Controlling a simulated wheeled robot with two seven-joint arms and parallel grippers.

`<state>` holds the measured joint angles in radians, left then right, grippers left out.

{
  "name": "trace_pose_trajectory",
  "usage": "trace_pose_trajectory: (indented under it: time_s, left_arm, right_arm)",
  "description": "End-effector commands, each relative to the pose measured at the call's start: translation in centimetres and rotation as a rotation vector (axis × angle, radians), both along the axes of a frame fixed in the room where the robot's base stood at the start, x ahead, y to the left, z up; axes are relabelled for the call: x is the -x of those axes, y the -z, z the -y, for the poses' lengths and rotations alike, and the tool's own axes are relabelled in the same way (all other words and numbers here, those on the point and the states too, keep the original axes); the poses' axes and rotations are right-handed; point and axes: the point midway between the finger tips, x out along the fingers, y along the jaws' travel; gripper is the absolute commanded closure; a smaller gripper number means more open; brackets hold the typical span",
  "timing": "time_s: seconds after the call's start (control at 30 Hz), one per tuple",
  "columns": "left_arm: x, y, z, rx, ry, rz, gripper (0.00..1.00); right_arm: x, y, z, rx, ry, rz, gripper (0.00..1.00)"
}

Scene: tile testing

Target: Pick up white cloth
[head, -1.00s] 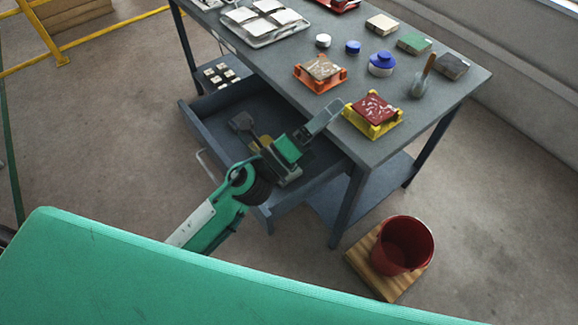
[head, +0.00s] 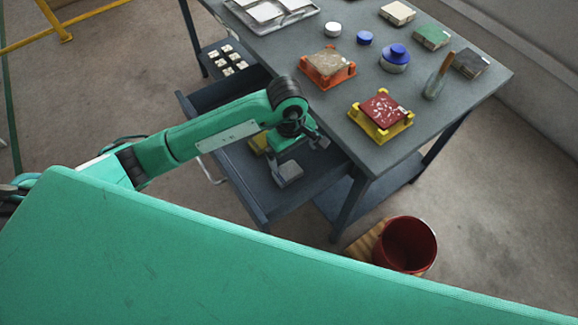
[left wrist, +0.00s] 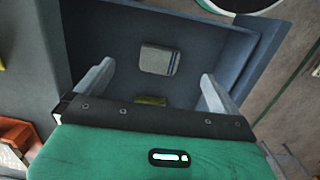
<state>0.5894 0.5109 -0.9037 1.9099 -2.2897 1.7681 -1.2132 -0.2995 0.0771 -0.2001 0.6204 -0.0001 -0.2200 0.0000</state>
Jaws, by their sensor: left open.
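The white cloth (left wrist: 159,60) looks like a small pale folded square with stripes along one edge. It lies on the floor of the open drawer (left wrist: 110,35). In the head view what looks like the same cloth (head: 288,173) lies in the drawer below my gripper in the picture. My left gripper (head: 300,150) is over the drawer, open and empty. In the left wrist view its fingers (left wrist: 155,75) stand wide apart, with the cloth in the gap between and beyond them, not touched. My right gripper is not in view.
A yellow item (head: 258,143) lies in the drawer near the cloth, partly hidden by my gripper. The table (head: 400,160) above holds orange (head: 328,78) and yellow (head: 394,128) tile stands. A red bucket (head: 406,245) stands on the floor.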

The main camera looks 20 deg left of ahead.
Motion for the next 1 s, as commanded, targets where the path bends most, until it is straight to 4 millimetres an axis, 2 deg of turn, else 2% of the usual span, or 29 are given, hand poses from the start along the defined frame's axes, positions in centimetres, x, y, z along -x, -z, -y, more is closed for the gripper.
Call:
trace_pose_trajectory:
  time_s: [0.07,0.17,0.5,0.6,0.77,1.0]
  left_arm:
    - [-0.5,-0.1,-1.2,-0.062,0.009,0.008,0.00]
    - [-0.6,0.5,-1.8,-0.092,0.011,0.008,0.00]
    - [-0.6,6.7,-1.8,-0.092,0.011,0.004,0.00]
    - [-0.6,7.9,-1.8,-0.090,0.012,0.006,0.00]
    - [-0.8,8.7,-1.8,-0.089,0.011,0.009,0.00]
    - [-1.7,11.1,-2.2,-0.089,0.010,0.006,0.00]
  right_arm:
    - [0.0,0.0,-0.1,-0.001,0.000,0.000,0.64]
    - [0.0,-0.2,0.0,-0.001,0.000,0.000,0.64]
    - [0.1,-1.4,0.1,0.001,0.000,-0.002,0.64]
    - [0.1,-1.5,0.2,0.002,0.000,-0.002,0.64]
    - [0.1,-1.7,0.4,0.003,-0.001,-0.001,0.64]
    - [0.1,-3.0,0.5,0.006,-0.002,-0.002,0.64]
